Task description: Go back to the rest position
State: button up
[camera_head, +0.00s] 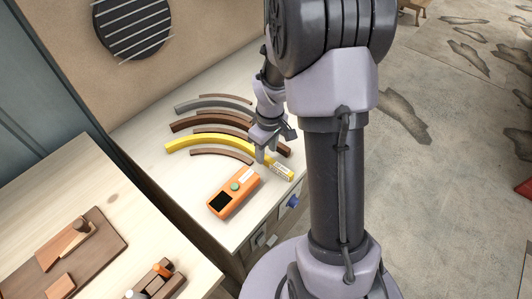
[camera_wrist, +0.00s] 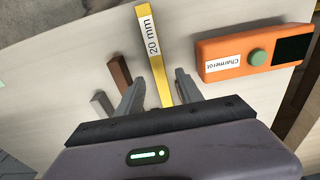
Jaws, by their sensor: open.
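My gripper (camera_head: 270,148) is over the right ends of several curved strips on the white tabletop. In the wrist view, my gripper (camera_wrist: 158,84) has its fingers apart, with the yellow strip (camera_wrist: 153,48) showing between them. I cannot tell whether the fingers touch it. The yellow strip (camera_head: 205,140) is curved and carries a white label reading "20 mm" at its right end. Part of it is hidden behind my gripper in the head view.
An orange device (camera_head: 233,192) with a green button and dark screen lies close in front of the strips. Brown and grey strips (camera_head: 212,103) lie behind. A wooden table (camera_head: 100,165) with tools stands at the left. Open floor (camera_head: 440,120) is at the right.

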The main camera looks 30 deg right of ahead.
notch_tip(320, 180, up, 14)
jog(key=p, duration=0.5)
jog(key=s+a+r+m+t, duration=0.25)
jog(key=s+a+r, duration=0.25)
jog(key=a+r, duration=0.35)
jog(key=s+a+r+m+t+y, duration=0.1)
jog(key=s+a+r+m, duration=0.1)
jog(key=s, duration=0.4)
jog(key=s+a+r+m+t, duration=0.1)
jog(key=s+a+r+m, duration=0.2)
jog(key=s+a, duration=0.3)
jog(key=shift+r+m+t+y+b, duration=0.3)
jog(key=shift+r+m+t+y, duration=0.05)
jog(key=shift+m+y, duration=0.1)
